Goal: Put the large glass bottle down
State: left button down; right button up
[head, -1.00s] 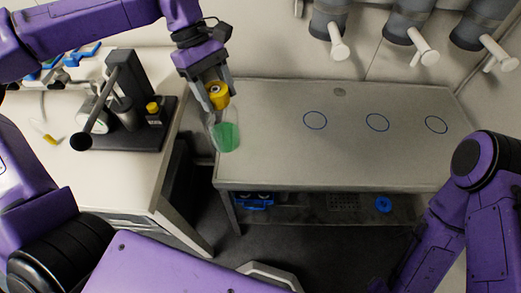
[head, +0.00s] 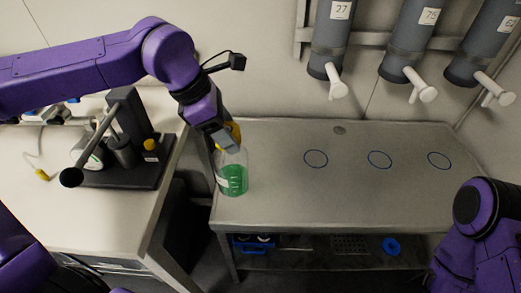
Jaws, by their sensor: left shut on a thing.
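The large glass bottle (head: 232,178) has a yellow cap and green liquid in its lower part. It is upright at the left end of the grey metal table (head: 290,200). Its base appears at or just above the tabletop; I cannot tell if it touches. My left gripper (head: 229,137) is shut on the bottle near its yellow cap, from above. The fingers partly hide the cap. My right arm shows at the right edge, but its gripper is out of view.
Three blue circles (head: 316,159) mark the table, below grey dispensers (head: 335,40) with white taps. A white bench (head: 120,215) with a black stand (head: 140,160) is at the left, across a gap. A lower shelf holds a blue rack (head: 252,244). The table's middle is clear.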

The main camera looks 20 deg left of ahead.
pick_arm(q)
jog(key=w+d+f+p, duration=0.1)
jog(key=w+d+f, duration=0.3)
jog(key=w+f, duration=0.4)
jog(key=shift+w+d+f, duration=0.15)
jog(key=shift+w+f, duration=0.05)
jog(key=shift+f, duration=1.25)
jog(key=shift+f, duration=0.15)
jog(key=shift+c, duration=1.8)
grip_release()
